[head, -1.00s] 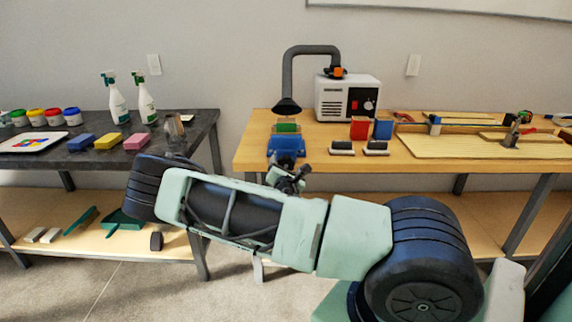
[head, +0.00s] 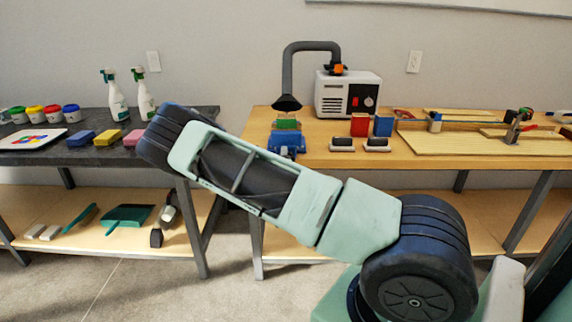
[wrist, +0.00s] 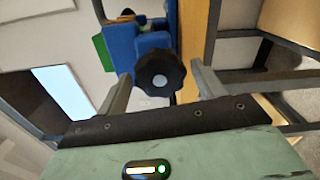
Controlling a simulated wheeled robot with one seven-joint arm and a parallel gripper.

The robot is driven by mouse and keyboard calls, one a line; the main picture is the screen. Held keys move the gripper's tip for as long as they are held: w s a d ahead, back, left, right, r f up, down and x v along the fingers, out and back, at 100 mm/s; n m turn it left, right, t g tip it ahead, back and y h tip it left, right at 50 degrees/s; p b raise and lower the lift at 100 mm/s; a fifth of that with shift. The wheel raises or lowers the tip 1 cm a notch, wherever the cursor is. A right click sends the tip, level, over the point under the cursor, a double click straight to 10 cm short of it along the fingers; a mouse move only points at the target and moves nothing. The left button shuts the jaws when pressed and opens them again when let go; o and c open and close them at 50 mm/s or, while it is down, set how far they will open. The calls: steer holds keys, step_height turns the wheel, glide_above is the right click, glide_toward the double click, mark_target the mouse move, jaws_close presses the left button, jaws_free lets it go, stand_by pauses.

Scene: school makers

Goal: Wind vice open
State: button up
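The blue vice (head: 286,142) sits at the left front edge of the wooden bench, with a green block (head: 287,124) in its top. In the wrist view the vice's blue body (wrist: 120,45) is sideways, and its round black handle knob (wrist: 160,72) with a pale centre faces the camera. My gripper (wrist: 160,71) is open, one finger on each side of the knob in the picture. A gap shows on both sides. I cannot tell how deep the knob lies between the fingers. In the head view my arm hides the gripper.
The wooden bench top (head: 255,152) also carries a grey extractor hose (head: 288,75), a white machine (head: 345,95) and red (head: 360,125) and blue (head: 383,126) boxes. A dark table (head: 90,150) with spray bottles stands to the left. A gap separates the two tables.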

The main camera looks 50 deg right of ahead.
steer(key=c, duration=0.7)
steer(key=n+b, duration=0.2)
steer(key=n, duration=1.3)
steer(key=shift+r, duration=0.1)
steer(key=o, duration=1.1)
steer(key=shift+w, duration=0.1)
steer(key=shift+b, duration=0.3)
